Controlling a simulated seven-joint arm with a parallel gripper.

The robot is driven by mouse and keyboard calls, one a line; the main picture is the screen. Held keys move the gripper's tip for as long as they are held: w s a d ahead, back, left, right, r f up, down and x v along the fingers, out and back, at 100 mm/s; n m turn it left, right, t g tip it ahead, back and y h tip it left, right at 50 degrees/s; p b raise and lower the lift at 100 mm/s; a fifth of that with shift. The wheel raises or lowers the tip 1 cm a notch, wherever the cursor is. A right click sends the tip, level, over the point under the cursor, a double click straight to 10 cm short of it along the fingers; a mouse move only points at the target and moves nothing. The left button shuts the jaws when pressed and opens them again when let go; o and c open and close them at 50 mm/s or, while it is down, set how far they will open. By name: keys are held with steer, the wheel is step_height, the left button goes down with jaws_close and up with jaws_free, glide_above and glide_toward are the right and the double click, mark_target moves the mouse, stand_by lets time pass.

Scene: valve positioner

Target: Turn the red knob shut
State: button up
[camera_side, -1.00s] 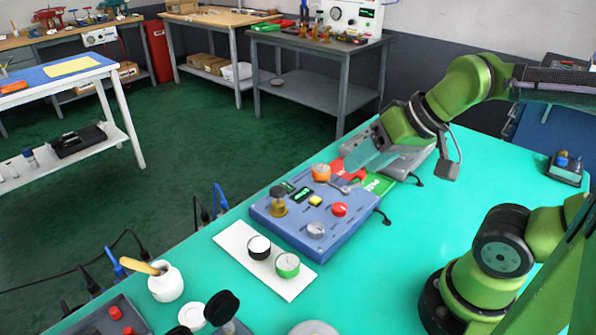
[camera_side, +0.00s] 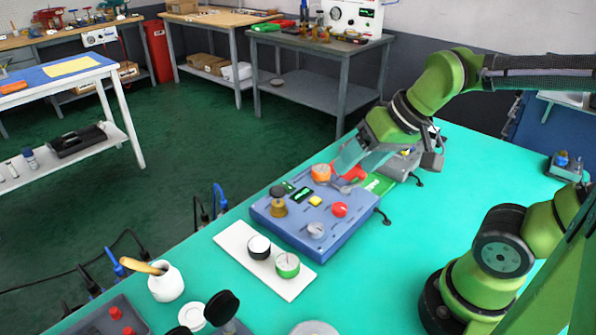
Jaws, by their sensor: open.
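A blue valve positioner box (camera_side: 334,236) lies on the green tabletop. A round red knob (camera_side: 339,209) sits on its right side. An orange knob (camera_side: 320,173) stands at its far corner, with a yellow button (camera_side: 315,201), a brass knob (camera_side: 278,205) and a grey knob (camera_side: 315,230) also on it. My gripper (camera_side: 345,163) is open above the far end of the box, close to the orange knob and a red part (camera_side: 350,172). It is apart from the red knob. Its fingers partly cover what lies behind them.
A white plate with black and green round gauges (camera_side: 287,264) lies in front of the box. A white jar (camera_side: 166,283) and a grey tray (camera_side: 105,318) are at the near left.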

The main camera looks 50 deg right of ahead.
mark_target(340, 207)
steer(key=w+d+f+n+g+h, duration=0.25)
steer(key=w+d+n+g, duration=0.45)
steer(key=n, duration=0.4)
steer(key=shift+t+y, duration=0.25)
steer(key=shift+t, duration=0.25)
steer(key=f, duration=1.6)
steer(key=shift+w+a+f, duration=0.1)
steer(key=shift+w, duration=0.15)
steer(key=c, duration=1)
steer(key=shift+c, duration=0.2)
